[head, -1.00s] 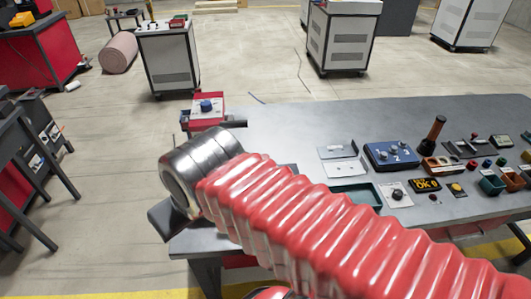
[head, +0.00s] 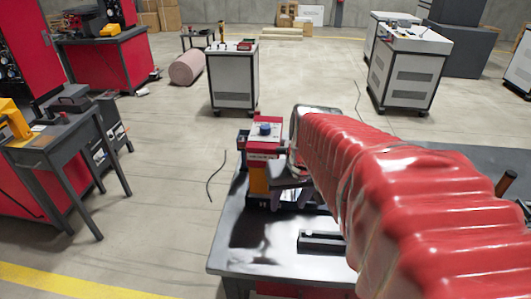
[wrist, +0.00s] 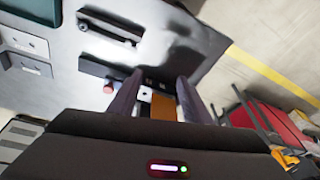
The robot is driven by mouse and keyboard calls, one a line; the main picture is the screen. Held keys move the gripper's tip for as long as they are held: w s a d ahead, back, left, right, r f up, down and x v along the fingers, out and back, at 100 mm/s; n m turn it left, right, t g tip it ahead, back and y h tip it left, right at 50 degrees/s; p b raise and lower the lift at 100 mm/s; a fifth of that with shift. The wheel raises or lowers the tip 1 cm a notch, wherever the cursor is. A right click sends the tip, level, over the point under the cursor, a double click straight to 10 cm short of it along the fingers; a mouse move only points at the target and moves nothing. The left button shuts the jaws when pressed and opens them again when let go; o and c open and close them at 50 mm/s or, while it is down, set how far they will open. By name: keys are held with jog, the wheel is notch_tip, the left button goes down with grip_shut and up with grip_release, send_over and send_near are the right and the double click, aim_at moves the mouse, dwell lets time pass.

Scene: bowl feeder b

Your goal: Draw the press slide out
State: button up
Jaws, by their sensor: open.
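The press (head: 264,150) stands at the far left corner of the table, with a red and white top, a blue knob and an orange body. My gripper (head: 290,200) is just right of its lower part, below the end of my red-sleeved arm. In the wrist view, my gripper's (wrist: 158,92) two dark fingers are apart, and an orange part of the press (wrist: 163,106) shows between them. I cannot tell whether the fingers touch it. A dark bar (wrist: 100,68) with a red knob lies beside the fingers. I cannot make out which part is the slide.
A black rail with a handle (head: 322,243) lies on the grey table (head: 235,262) in front of the press. My arm hides much of the table's right side. A cable (head: 215,178) lies on the floor to the left. A dark side table (head: 55,145) stands further left.

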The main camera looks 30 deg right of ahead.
jog(key=w+d+n, duration=0.1)
jog(key=d+n, duration=0.2)
jog(key=d, duration=0.6)
jog(key=w+d+n+t+y, duration=0.1)
jog(key=w+d+n, duration=0.1)
jog(key=d, duration=0.8)
jog(key=shift+w+d+r+n, duration=0.25)
jog(key=shift+d+n, duration=0.05)
jog(key=shift+n, duration=0.1)
jog(key=x, duration=1.4)
jog(key=shift+w+a+r, duration=0.15)
grip_shut()
